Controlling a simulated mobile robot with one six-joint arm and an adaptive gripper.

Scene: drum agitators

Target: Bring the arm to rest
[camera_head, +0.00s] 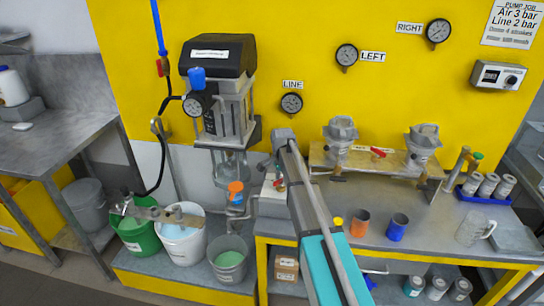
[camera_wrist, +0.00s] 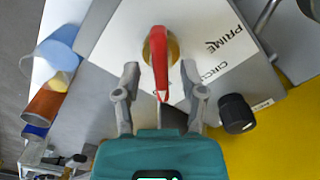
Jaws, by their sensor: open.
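My gripper (camera_wrist: 160,72) is open in the wrist view, one finger on each side of a red lever (camera_wrist: 160,55). The lever sits on a brass-coloured base on a white plate (camera_wrist: 120,35) marked PRIME and CIRC. I see a gap on both sides; whether either finger touches the lever I cannot tell. In the head view my arm (camera_head: 325,262) reaches from the bottom centre up toward the pump stand. The red lever also shows there, small, left of the arm (camera_head: 280,183). My fingers are not clearly visible in the head view.
An orange cap (camera_head: 235,188) and pump (camera_head: 218,95) stand left of my arm. Buckets (camera_head: 182,243) stand below. An orange cup (camera_head: 360,223) and blue cup (camera_head: 397,227) are on the bench at right. A black knob (camera_wrist: 236,113) is close to my right finger.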

